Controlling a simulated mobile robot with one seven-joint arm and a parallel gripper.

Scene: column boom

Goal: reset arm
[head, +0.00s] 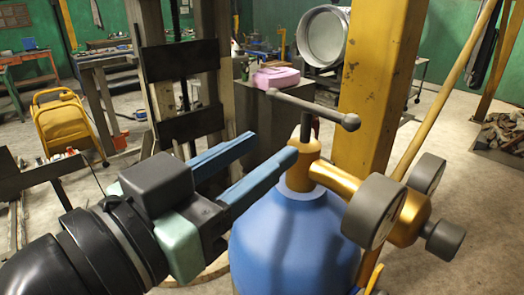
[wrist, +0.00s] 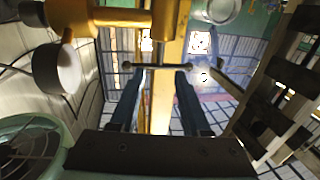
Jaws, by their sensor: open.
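My gripper (head: 272,143) reaches in from the lower left of the head view. Its two blue fingers are apart, with nothing seen held between them. A blue gas cylinder (head: 290,245) with a brass valve (head: 340,185) stands upright just right of the fingers. A dark T-handle (head: 309,106) rises from the valve. In the wrist view the T-handle's bar (wrist: 160,66) crosses just beyond the open fingertips (wrist: 161,76). I cannot tell how close the near finger is to the valve neck. The cylinder's lower part is cut off in the head view.
Two round gauges (head: 374,211) stick out right of the valve. A yellow column (head: 375,85) stands behind the cylinder. A dark metal frame (head: 180,60) rises behind my gripper. A pink object (head: 276,77) lies on a block.

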